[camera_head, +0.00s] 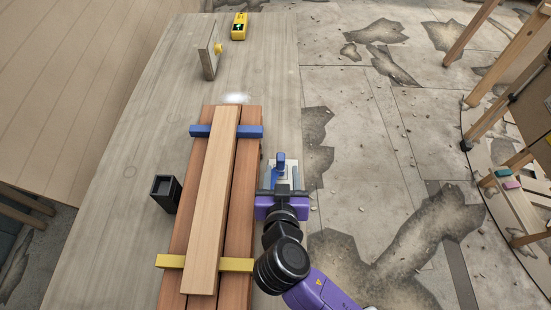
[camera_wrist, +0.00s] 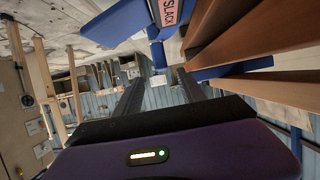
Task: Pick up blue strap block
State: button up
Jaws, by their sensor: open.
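A small blue block (camera_head: 281,160) stands at the right edge of the workbench, just beyond my gripper (camera_head: 282,185) in the head view; I take it for the blue strap block. In the wrist view a blue piece (camera_wrist: 112,24) with a pink "SLACK" label (camera_wrist: 168,11) shows at the top, beyond my fingertips (camera_wrist: 163,74). My gripper is open, with a clear gap between its two dark fingers. The block's lower part is partly hidden in the head view.
Reddish planks (camera_head: 247,190) with a paler plank (camera_head: 213,200) on top lie left of my gripper, crossed by a blue bar (camera_head: 199,131) and a yellow bar (camera_head: 236,265). A black holder (camera_head: 165,192), an upright board (camera_head: 208,55) and a yellow device (camera_head: 239,27) stand on the bench (camera_head: 120,170).

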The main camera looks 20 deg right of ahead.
aim_at(281, 158)
jog(key=p+x, duration=0.1)
jog(key=x, duration=0.2)
jog(key=shift+w+r, duration=0.1)
jog(key=shift+w, duration=0.15)
jog(key=shift+p+x, duration=0.6)
jog(key=shift+x, duration=1.5)
jog(key=shift+a, duration=0.1)
grip_shut()
